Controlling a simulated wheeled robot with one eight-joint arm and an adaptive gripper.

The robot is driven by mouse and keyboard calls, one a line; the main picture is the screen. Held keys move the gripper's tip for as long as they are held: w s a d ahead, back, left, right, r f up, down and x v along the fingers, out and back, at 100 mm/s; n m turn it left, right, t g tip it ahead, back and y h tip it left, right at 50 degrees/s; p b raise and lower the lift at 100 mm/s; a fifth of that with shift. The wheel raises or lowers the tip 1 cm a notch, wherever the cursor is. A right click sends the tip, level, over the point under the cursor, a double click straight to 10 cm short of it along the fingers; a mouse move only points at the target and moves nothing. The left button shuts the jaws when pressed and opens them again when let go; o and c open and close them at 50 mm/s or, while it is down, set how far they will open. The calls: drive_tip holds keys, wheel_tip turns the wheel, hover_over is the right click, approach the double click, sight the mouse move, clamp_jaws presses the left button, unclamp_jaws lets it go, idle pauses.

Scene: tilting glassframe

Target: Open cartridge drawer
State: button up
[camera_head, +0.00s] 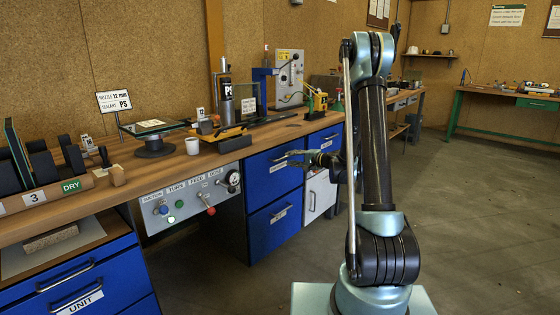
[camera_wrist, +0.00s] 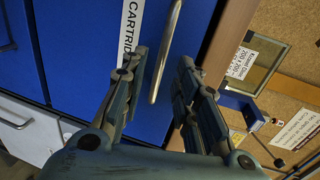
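The cartridge drawer is the upper blue drawer (camera_head: 260,182) under the bench in the head view, and it looks shut. In the wrist view its blue front (camera_wrist: 85,50) carries a white label (camera_wrist: 130,30) partly reading "CARTRID". Its bar handle (camera_wrist: 166,50) appears between my two fingertips in that picture. My gripper (camera_wrist: 163,58) is open, with its fingers apart and nothing held between them. In the head view my gripper (camera_head: 284,160) is right in front of the drawer. I cannot tell whether the fingers reach around the handle or stop short of it.
A second blue drawer (camera_head: 265,232) is below, and a white-fronted unit (camera_head: 319,198) stands to the right. The wooden bench top (camera_head: 250,138) overhangs above and carries several tools. A control panel (camera_head: 180,205) with knobs is to the left. The floor in front is clear.

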drive_tip(key=shift+x, duration=2.8)
